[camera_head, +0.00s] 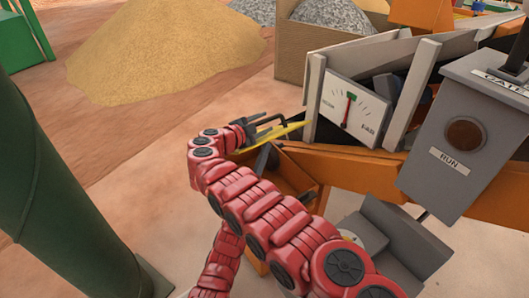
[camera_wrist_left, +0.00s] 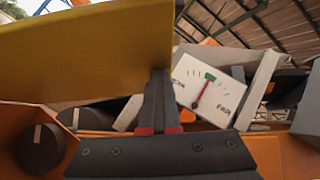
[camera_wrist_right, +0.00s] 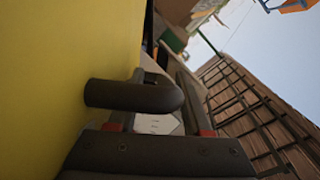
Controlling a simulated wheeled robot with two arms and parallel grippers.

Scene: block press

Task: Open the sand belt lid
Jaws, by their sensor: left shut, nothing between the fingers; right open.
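The yellow lid (camera_head: 285,130) shows nearly edge-on in the head view, raised over an orange trough (camera_head: 292,174). It fills the upper left of the left wrist view (camera_wrist_left: 90,50) and the left of the right wrist view (camera_wrist_right: 50,70). A dark bent handle (camera_wrist_right: 135,95) stands off its face, in front of my right fingers. My right gripper (camera_head: 268,124) is open at the lid's upper side; I cannot tell whether it touches the handle. My left gripper (camera_wrist_left: 160,80) is shut and empty below the lid, its tips close to or against the underside; the head view mostly hides it.
A grey control box (camera_head: 465,135) marked RUN is farther right. Dark rollers (camera_wrist_left: 42,148) lie inside the trough. A green post (camera_head: 60,190) stands at left. Open ground lies left of the lid.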

